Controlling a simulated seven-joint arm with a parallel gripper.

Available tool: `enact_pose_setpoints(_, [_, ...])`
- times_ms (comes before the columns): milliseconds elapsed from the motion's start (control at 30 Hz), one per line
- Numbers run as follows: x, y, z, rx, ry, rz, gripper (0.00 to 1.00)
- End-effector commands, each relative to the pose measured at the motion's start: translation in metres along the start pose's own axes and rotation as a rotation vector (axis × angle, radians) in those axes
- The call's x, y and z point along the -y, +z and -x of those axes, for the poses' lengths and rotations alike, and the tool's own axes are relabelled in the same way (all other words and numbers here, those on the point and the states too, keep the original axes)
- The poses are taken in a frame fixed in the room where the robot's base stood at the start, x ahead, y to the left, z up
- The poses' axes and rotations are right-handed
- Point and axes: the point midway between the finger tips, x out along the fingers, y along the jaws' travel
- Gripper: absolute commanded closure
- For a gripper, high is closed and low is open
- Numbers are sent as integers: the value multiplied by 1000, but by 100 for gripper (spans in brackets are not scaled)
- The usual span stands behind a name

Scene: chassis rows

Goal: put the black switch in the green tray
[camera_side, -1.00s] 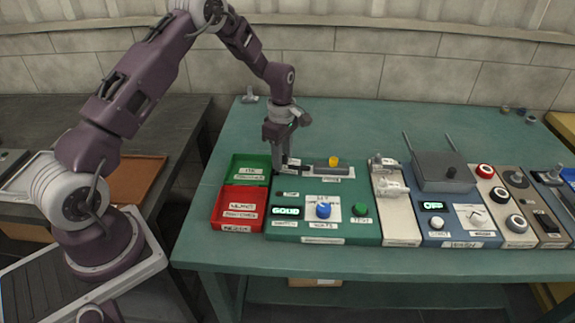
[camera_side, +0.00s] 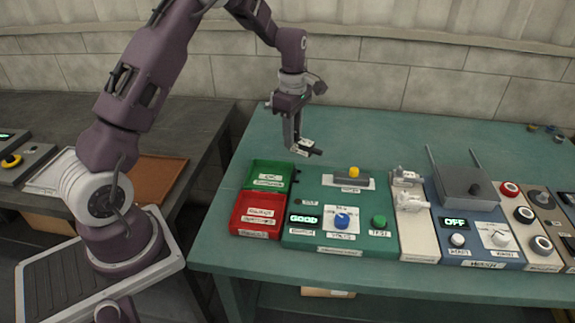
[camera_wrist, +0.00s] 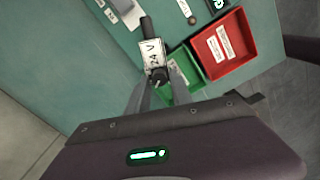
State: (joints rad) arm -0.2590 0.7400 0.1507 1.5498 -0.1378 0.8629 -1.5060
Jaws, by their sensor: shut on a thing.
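My gripper (camera_side: 296,147) is shut on the black switch (camera_side: 312,152) and holds it in the air above the back of the green panel. In the wrist view the switch (camera_wrist: 148,27) has a white "24 V" label and a round black end between my fingers (camera_wrist: 158,90). The green tray (camera_side: 289,180) is below and slightly left of my gripper in the side view, at the panel's left edge. In the wrist view the green tray (camera_wrist: 188,62) is partly hidden behind my right finger.
A red tray (camera_side: 244,232) adjoins the green tray in front. The green panel (camera_side: 300,210) carries a "GOOD" display, a blue knob (camera_side: 342,221), a green button (camera_side: 379,222) and a grey block with a yellow top (camera_side: 353,173).

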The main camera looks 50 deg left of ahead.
Motion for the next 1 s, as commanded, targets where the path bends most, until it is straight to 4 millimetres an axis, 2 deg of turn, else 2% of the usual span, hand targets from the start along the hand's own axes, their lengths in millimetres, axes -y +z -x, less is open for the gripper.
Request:
enact_pose_setpoints(33, [5, -17, -2, 0, -3, 58, 100])
enact_pose_setpoints(200, [29, -72, -14, 1, -3, 276, 100])
enact_pose_setpoints(333, [42, -96, -22, -1, -2, 378, 100])
enact_pose_setpoints(500, [45, -99, -63, -2, -5, 395, 100])
enact_pose_setpoints(833, [44, -99, -115, -2, -3, 392, 100])
enact_pose_setpoints(1000, [43, -99, -120, -2, 1, 391, 100])
